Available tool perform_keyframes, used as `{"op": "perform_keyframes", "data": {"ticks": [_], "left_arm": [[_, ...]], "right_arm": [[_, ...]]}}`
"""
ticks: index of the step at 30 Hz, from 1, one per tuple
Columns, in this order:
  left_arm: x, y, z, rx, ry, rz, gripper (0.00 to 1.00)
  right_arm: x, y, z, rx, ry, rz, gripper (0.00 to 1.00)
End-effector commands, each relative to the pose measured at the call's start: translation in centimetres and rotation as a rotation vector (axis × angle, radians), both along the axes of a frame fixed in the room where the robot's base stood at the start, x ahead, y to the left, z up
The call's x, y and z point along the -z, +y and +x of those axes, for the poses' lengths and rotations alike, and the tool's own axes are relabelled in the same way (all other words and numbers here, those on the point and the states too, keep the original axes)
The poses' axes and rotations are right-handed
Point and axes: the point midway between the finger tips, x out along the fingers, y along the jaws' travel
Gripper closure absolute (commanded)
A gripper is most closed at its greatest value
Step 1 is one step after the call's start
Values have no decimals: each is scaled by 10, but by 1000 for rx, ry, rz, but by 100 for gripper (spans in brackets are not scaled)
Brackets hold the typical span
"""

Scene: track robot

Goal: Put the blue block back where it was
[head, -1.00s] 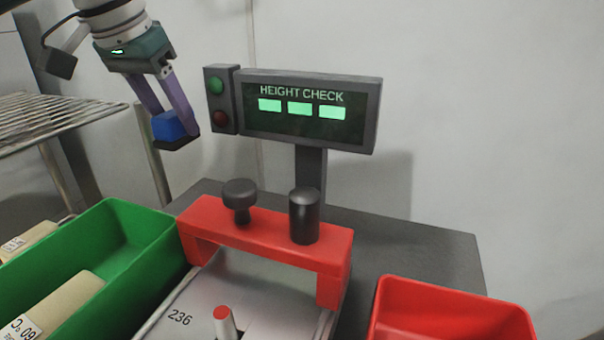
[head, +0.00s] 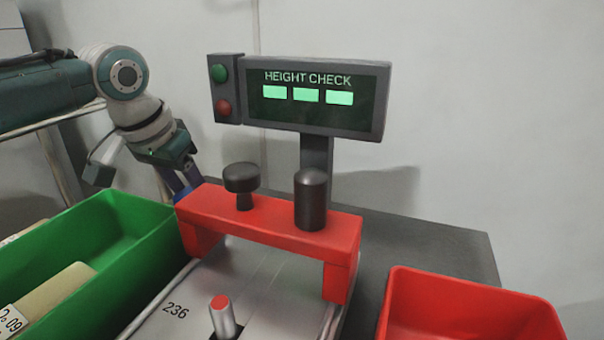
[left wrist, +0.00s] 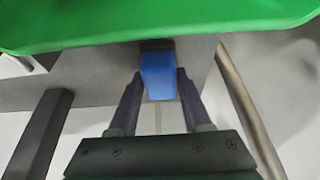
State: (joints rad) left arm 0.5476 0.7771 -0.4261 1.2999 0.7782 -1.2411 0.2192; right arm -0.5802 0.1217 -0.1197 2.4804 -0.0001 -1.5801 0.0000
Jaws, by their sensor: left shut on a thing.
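The blue block (left wrist: 158,76) is between the fingers of my left gripper (left wrist: 158,92) in the left wrist view, with a dark part at its far end. In the head view my left gripper (head: 182,188) is low behind the red bridge, near the green bin's back corner. Only a small bit of the blue block (head: 184,194) shows there; the bridge and bin hide the rest. The gripper is shut on the block. My right gripper is not in view.
The red bridge (head: 270,232) with two black knobs spans a metal track marked 236. A green bin (head: 110,225) with cartons stands left, a red bin (head: 470,300) right. The height check display (head: 318,100) shows three green bars. A wire rack is behind my left arm.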

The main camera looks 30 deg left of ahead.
Motion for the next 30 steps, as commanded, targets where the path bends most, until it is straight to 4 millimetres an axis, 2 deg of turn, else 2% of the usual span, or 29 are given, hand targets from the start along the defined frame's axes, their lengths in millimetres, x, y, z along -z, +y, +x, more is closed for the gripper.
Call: {"op": "perform_keyframes", "data": {"ticks": [4,5,12,22,26,30], "left_arm": [[3,0,0,-1,0,0,100],[3,0,0,0,0,0,50],[2,0,0,0,0,0,23],[-2,1,0,0,-2,1,21],[-21,0,-7,1,-2,2,21],[-51,-1,-19,0,-3,3,21]], "right_arm": [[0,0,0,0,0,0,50],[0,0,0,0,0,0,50],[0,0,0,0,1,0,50],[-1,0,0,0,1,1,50],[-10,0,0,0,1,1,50],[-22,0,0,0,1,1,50]]}}
